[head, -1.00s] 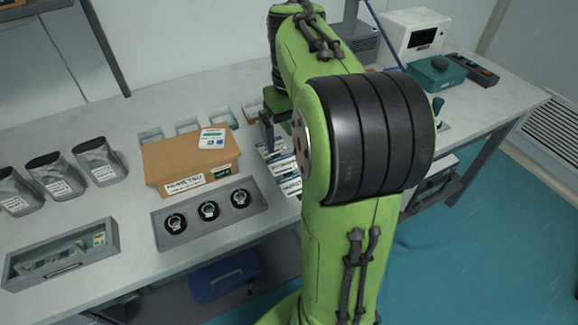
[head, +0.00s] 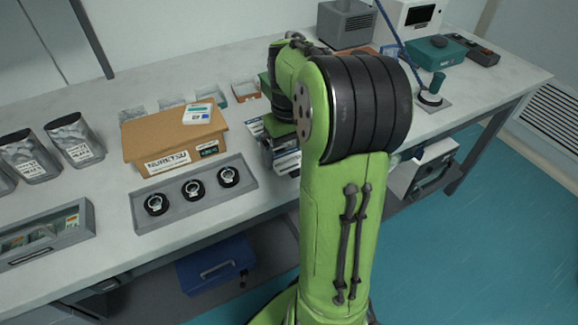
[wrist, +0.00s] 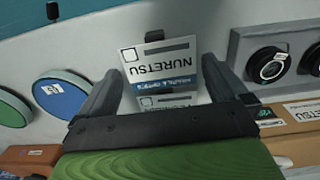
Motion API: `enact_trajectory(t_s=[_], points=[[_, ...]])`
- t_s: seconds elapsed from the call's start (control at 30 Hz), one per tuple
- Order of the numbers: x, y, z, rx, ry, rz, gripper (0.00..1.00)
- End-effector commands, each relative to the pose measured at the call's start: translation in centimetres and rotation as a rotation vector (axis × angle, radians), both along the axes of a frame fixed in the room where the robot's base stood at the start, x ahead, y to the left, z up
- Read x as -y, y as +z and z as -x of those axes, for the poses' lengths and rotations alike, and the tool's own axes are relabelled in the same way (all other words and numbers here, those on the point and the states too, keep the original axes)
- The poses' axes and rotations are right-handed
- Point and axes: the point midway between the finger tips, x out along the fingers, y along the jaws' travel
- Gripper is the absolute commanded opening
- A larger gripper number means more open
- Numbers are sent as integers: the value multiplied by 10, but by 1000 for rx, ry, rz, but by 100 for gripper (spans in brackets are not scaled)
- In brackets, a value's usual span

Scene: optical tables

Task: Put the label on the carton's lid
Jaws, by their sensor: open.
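The carton (head: 160,139) is brown and closed, with a NURETSU print on its front. A small white card with a blue mark (head: 197,114) lies on its lid. Right of the carton, white-and-blue labels (head: 287,160) lie on the table, partly hidden by my arm. In the wrist view a NURETSU label (wrist: 160,62) lies between the spread fingers of my gripper (wrist: 160,68), with another label (wrist: 165,101) nearer the palm. My gripper is open and holds nothing. Its fingers are mostly hidden in the head view. The carton's edge shows lower right in the wrist view (wrist: 300,118).
A grey tray with black round parts (head: 195,205) stands in front of the carton. Grey pouches (head: 74,140) stand to the left. Small open bins (head: 243,91) line the back. A glass-topped case (head: 45,235) lies front left.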

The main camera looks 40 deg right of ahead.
Motion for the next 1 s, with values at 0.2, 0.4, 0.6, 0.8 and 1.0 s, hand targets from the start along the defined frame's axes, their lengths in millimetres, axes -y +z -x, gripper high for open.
enact_trajectory(t_s=[0.2, 0.4, 0.6, 0.8, 1.0], points=[[0, -2, 0, 2, -1, 2, 100], [0, -3, 0, 2, -1, 2, 100], [0, -6, 0, 2, -1, 2, 100], [0, -6, 0, 2, -1, 2, 100], [0, -6, 0, 2, -1, 2, 80]])
